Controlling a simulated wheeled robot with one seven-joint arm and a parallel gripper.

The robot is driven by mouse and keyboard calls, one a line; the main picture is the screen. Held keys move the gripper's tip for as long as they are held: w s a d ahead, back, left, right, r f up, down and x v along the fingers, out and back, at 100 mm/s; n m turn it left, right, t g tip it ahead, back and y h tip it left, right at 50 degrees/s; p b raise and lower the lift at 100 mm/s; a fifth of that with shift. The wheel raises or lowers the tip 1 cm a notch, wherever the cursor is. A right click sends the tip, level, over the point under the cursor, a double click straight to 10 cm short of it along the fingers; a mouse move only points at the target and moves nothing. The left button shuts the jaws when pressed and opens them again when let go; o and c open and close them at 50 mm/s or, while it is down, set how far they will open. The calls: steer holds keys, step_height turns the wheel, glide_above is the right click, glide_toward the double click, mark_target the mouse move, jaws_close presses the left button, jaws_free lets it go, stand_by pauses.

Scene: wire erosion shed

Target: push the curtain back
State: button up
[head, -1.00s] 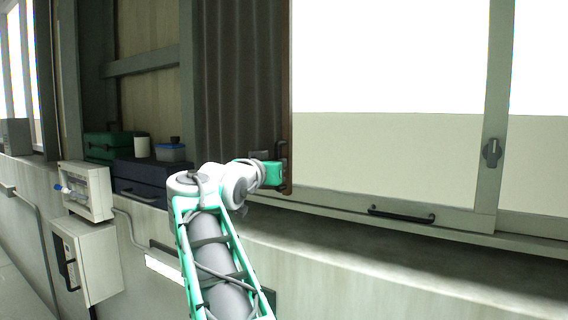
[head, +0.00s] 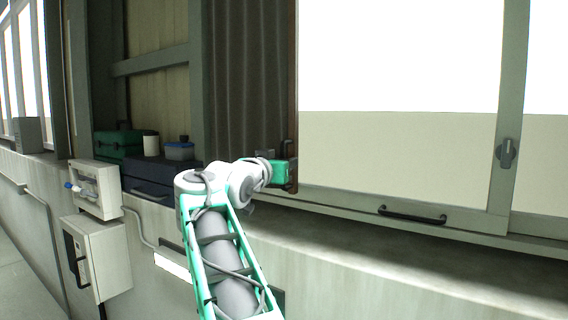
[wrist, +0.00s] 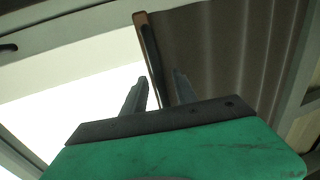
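A dark grey-brown pleated curtain (head: 250,75) hangs at the left side of the bright window (head: 400,90), bunched in vertical folds. A narrow brown strip (wrist: 150,45) runs down its window-side edge. My gripper (wrist: 160,82) is at the lower part of this edge, with the strip between its two fingers. The fingers stand apart, and a gap shows beside the strip in the wrist view. In the head view my gripper (head: 288,165) is at the curtain's lower right corner, its fingers partly hidden by its green body.
A sill (head: 400,265) runs below the window, whose frame has a black bar handle (head: 412,216) and a latch (head: 506,153). Left of my arm are a dark blue box (head: 150,177), a green case (head: 118,143), small containers and wall cabinets (head: 100,255).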

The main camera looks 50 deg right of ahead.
steer(key=b+v, duration=0.2)
steer(key=v, duration=0.5)
steer(key=shift+s+a, duration=0.15)
steer(key=shift+a, duration=0.25)
